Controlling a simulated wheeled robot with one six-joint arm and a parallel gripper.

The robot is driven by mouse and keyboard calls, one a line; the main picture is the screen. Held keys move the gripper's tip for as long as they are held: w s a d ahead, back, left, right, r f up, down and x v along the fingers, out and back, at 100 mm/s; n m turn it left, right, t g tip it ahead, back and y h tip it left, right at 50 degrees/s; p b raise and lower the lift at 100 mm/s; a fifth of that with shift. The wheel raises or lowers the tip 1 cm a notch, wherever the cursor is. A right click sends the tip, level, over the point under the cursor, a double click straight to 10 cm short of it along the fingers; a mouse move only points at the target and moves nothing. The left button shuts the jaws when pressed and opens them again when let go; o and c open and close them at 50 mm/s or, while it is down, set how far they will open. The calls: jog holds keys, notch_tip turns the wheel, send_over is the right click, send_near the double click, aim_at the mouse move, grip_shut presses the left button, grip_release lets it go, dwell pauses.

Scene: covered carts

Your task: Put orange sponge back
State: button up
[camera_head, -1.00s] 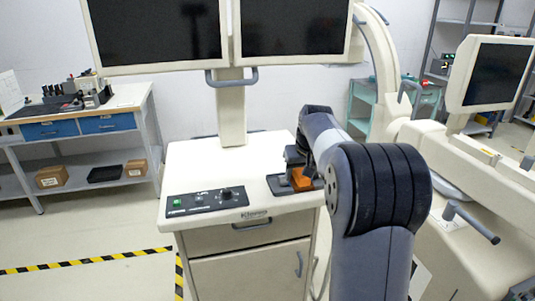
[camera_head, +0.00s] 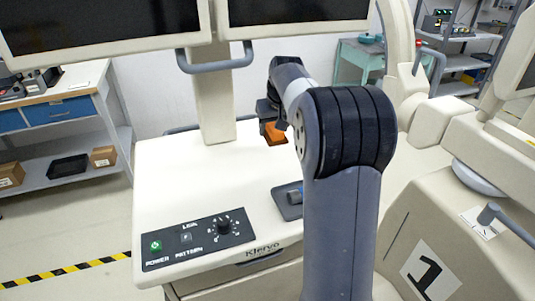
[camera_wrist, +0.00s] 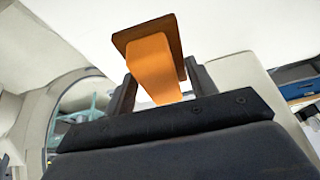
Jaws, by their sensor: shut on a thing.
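The orange sponge (camera_head: 273,132) is between the fingers of my gripper (camera_head: 268,112), over the back right of the white cart top (camera_head: 190,180). In the wrist view, the sponge (camera_wrist: 155,68) is an orange block with a wider, brownish-orange flat end. The gripper's dark fingers (camera_wrist: 160,78) are shut on its two sides. I cannot tell whether the sponge touches the cart top. A dark flat tray (camera_head: 284,212) lies at the cart's front right with a blue-grey item on it, partly hidden by my arm.
A control panel (camera_head: 200,238) with knobs and a green button is on the cart's front left. A monitor post (camera_head: 214,95) with a handle rises at the back. A white machine (camera_head: 440,215) stands close on the right. The middle of the cart top is clear.

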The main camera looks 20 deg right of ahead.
aim_at(278, 131)
jog(key=shift+w+f, duration=0.1)
jog(key=shift+w, duration=0.1)
jog(key=shift+s, duration=0.3)
jog(key=shift+w, duration=0.1)
jog(key=shift+f+p, duration=0.35)
jog(key=shift+f, duration=4.4)
jog(key=shift+f, duration=0.15)
jog(key=o, duration=1)
jog(key=v, duration=0.3)
jog(key=b+v, duration=0.1)
jog(key=v, duration=0.7)
jog(key=shift+w, duration=0.4)
